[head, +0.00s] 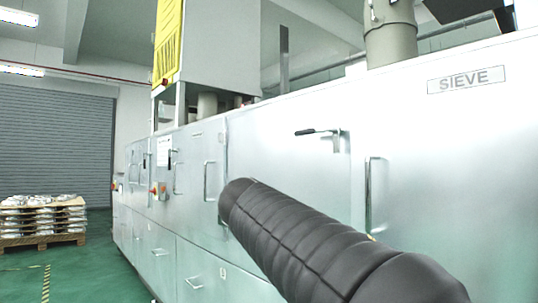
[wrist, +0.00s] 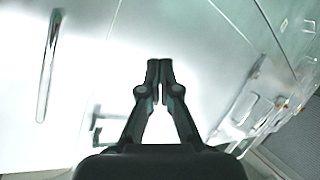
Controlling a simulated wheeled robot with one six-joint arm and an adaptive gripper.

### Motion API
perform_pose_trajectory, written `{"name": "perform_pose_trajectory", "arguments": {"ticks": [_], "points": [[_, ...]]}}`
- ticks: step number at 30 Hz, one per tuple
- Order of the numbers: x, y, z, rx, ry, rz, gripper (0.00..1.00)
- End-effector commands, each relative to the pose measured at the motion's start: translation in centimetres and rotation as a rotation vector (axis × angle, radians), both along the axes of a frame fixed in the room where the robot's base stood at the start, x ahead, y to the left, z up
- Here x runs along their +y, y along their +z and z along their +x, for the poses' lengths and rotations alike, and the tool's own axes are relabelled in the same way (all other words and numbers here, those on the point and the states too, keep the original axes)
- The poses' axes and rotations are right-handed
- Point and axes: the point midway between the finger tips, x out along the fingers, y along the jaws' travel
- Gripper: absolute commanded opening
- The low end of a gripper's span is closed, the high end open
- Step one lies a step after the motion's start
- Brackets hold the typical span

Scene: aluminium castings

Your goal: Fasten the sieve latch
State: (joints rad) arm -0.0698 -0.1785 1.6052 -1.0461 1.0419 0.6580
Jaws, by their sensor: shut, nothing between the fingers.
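The sieve latch (head: 322,133) is on the pale metal front in the head view, left of the SIEVE plate (head: 466,79). Its black-gripped lever lies nearly level and points left from a small metal bracket (head: 337,142). In the wrist view a dark lever with a pale bracket, likely this latch (wrist: 97,122), shows left of my gripper, partly hidden by it. My gripper (wrist: 160,64) is shut and empty, its fingertips together in front of the bright panel. Its distance from the panel is unclear. My sleeved arm hides the gripper in the head view.
A vertical bar handle (head: 370,195) stands right of the latch; a bar handle also shows in the wrist view (wrist: 48,66). More doors, handles and orange switches (head: 158,189) run left. A loaded pallet (head: 42,222) stands far left on open green floor.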

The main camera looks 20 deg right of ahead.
Motion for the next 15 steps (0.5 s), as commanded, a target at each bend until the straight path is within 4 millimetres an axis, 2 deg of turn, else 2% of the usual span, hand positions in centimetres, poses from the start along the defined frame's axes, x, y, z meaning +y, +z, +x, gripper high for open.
{"name": "perform_pose_trajectory", "arguments": {"ticks": [1,6,10,15], "points": [[-0.3,2.1,2.0,-0.063,-0.032,-0.049,0.00],[-0.9,10.7,6.6,-0.330,-0.145,-0.216,0.00],[-0.2,16.1,8.5,-0.538,-0.210,-0.332,0.00],[1.3,20.7,9.3,-0.755,-0.261,-0.441,0.00]]}}
